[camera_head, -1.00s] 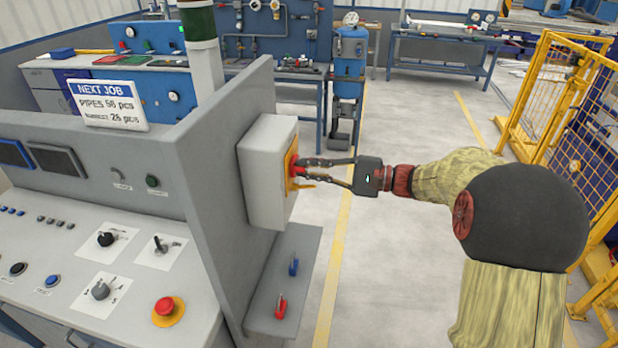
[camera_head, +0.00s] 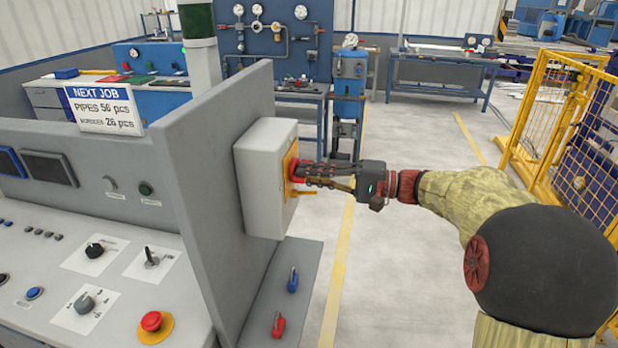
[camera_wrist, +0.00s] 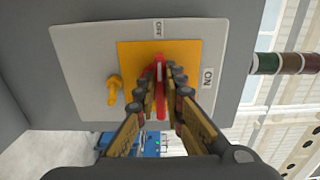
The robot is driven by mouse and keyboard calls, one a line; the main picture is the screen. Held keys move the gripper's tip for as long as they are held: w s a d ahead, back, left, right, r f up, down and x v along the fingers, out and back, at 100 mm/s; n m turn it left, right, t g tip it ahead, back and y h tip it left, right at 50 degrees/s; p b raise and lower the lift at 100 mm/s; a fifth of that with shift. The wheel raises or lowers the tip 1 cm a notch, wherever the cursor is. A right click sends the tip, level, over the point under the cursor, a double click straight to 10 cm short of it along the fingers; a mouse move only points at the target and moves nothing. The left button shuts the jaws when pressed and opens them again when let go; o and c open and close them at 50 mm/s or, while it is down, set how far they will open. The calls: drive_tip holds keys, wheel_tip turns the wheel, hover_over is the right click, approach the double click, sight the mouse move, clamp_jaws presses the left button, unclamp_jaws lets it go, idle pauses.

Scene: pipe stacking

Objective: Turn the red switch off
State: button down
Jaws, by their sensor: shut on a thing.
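The red switch (camera_head: 293,167) is on the yellow plate on the side of a light grey box (camera_head: 262,178). My gripper (camera_head: 302,173) is shut on the red switch, a finger on each side. In the wrist view the red switch (camera_wrist: 160,64) stands upright between the fingers of my gripper (camera_wrist: 165,82). A white mark on it points up towards the OFF label (camera_wrist: 158,28). The ON label (camera_wrist: 207,78) is to the right. The fingers hide part of the switch.
A yellow-orange latch (camera_wrist: 114,88) sticks out left of the switch. Below the box, a grey shelf (camera_head: 300,262) holds a blue padlock (camera_head: 292,281) and a red padlock (camera_head: 278,325). A control desk (camera_head: 60,265) stands left, a yellow fence (camera_head: 560,110) right.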

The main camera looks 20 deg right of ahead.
drive_tip(key=shift+f, duration=0.1)
drive_tip(key=c, duration=1.9)
unclamp_jaws()
drive_tip(key=v, duration=1.2)
